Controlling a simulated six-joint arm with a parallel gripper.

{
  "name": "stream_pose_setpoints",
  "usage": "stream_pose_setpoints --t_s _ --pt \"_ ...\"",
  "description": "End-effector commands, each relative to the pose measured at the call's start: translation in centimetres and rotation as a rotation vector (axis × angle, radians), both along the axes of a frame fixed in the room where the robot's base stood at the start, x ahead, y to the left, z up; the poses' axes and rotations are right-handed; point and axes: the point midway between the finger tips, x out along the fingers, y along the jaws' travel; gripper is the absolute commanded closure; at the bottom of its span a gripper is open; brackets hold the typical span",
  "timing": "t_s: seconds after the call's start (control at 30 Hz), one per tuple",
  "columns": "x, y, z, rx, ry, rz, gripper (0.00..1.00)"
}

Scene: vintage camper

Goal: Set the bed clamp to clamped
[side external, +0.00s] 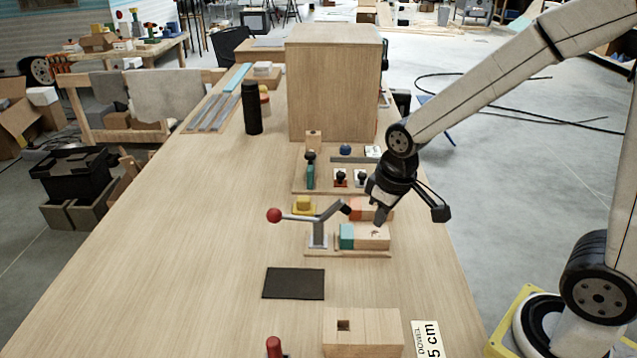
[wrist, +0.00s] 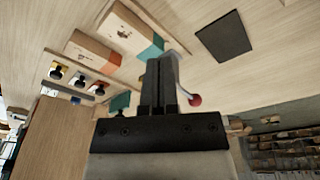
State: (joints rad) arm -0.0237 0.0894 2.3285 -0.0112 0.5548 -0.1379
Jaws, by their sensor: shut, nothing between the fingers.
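The bed clamp (side external: 318,232) is a grey metal toggle clamp on a wooden base. Its handle ends in a red ball (side external: 274,215) and points left, roughly level. Its dark-tipped arm (side external: 338,209) slants up to the right, apart from the teal-ended wooden block (side external: 372,233) on the same base. My gripper (side external: 378,221) is shut and empty, pointing down over or close to that block. In the wrist view my shut fingers (wrist: 161,68) hide most of the clamp; the red ball (wrist: 195,100) shows to their right.
Behind the clamp are an orange-ended block (wrist: 92,47), a board of small knobs (side external: 340,177) and a tall wooden box (side external: 335,85). A black mat (side external: 293,283) and a holed wooden block (side external: 375,330) lie in front. The table left of the clamp is clear.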

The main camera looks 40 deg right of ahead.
Motion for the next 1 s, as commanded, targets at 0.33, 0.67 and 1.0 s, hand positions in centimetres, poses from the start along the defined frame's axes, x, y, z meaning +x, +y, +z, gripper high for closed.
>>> stream_pose_setpoints --t_s 0.33,0.67,1.0 --pt "5.5 1.0 3.4 -0.036 0.07 0.188 1.0" --pt "9.7 2.1 6.8 -0.065 0.139 0.363 1.0" --pt "13.0 3.3 10.3 -0.085 0.208 0.531 1.0"
